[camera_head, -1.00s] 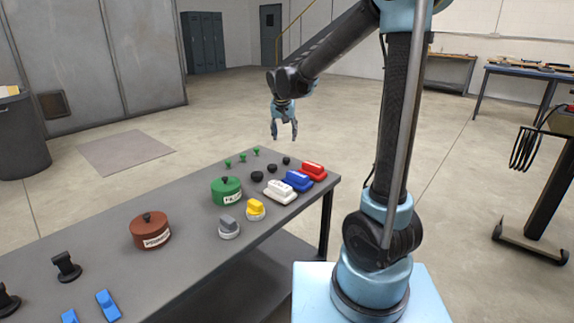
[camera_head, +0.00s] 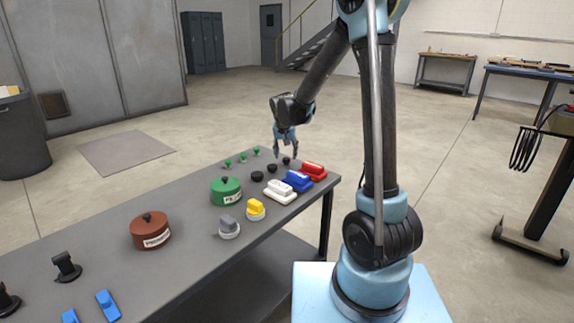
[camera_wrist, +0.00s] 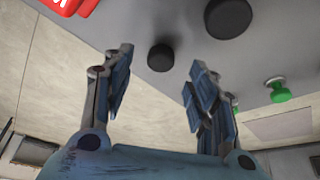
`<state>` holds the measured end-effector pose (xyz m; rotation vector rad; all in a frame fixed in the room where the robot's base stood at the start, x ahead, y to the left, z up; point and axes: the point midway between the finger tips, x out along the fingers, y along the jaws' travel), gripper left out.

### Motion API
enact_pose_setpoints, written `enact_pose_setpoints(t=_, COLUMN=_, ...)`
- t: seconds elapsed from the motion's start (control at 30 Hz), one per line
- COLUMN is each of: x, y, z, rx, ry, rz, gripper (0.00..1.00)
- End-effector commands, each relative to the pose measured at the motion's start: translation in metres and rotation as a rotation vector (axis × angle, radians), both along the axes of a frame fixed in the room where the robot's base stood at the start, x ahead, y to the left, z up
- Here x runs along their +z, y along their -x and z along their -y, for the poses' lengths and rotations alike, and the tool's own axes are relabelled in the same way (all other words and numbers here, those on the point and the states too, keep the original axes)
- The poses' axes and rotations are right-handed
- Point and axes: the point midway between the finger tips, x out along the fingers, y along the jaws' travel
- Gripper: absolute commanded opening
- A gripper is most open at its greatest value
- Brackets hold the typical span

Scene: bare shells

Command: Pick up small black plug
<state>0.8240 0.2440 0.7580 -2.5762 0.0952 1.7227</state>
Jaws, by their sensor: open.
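Three small black plugs stand in a row near the far end of the table: the farthest black plug (camera_head: 287,161), the middle black plug (camera_head: 272,169) and the nearest black plug (camera_head: 257,176). My gripper (camera_head: 286,153) is open and empty, pointing down just above the farthest plug. In the wrist view, that plug (camera_wrist: 160,57) shows as a dark disc between the two fingertips (camera_wrist: 160,68), apart from both. The middle plug (camera_wrist: 227,17) lies beyond the right finger there.
A red block (camera_head: 313,170), blue block (camera_head: 297,181) and white block (camera_head: 280,191) stand close on the right. Several small green plugs (camera_head: 243,158) stand left. A green lidded pot (camera_head: 226,190) is nearer. The far table edge is close behind the plugs.

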Motion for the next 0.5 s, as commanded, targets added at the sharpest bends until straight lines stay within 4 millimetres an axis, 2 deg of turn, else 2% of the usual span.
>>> enact_pose_setpoints(t=0.23, x=-0.028, y=-0.011, z=0.000, rx=0.000, ry=0.000, rz=0.001, gripper=0.53)
enact_pose_setpoints(t=0.5, x=-0.040, y=-0.015, z=0.001, rx=0.000, ry=-0.001, rz=0.001, gripper=0.53)
